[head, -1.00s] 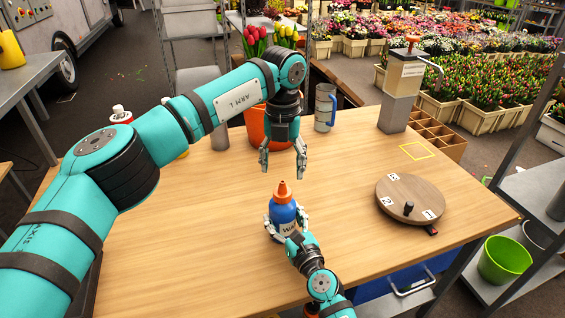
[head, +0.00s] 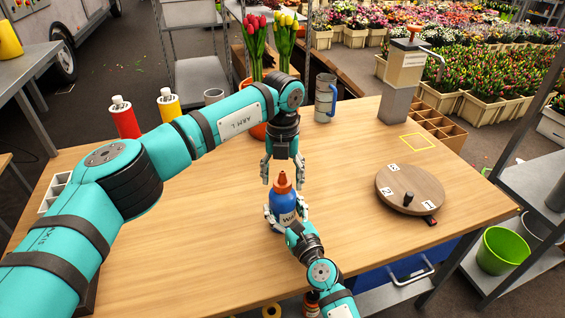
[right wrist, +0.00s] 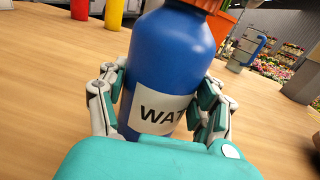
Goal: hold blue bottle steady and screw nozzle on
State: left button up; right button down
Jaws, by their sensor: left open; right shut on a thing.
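The blue bottle (head: 283,207) with a white label stands upright on the wooden table, in the middle of the head view. It fills the right wrist view (right wrist: 172,70). The orange nozzle (head: 282,183) sits at the bottle's top, its tip pointing up; whether it is fully seated I cannot tell. My right gripper (head: 284,218) is shut around the bottle's lower body, with fingers on both sides. My left gripper (head: 282,174) is open and points down, its fingers on either side of the nozzle. I cannot tell whether they touch it.
A round turntable (head: 410,190) with number cards stands to the right. Behind are a grey mug (head: 325,98), an orange pot with tulips (head: 255,50) and a pump dispenser (head: 402,80). Red (head: 124,118) and yellow (head: 169,104) bottles stand at back left. The table around the blue bottle is clear.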

pick_arm(q)
jog(key=shift+f, duration=0.65)
jog(key=c, duration=1.2)
jog(key=m, duration=0.5)
jog(key=shift+m, duration=0.3)
jog(key=m, duration=0.6)
jog(key=o, duration=1.3)
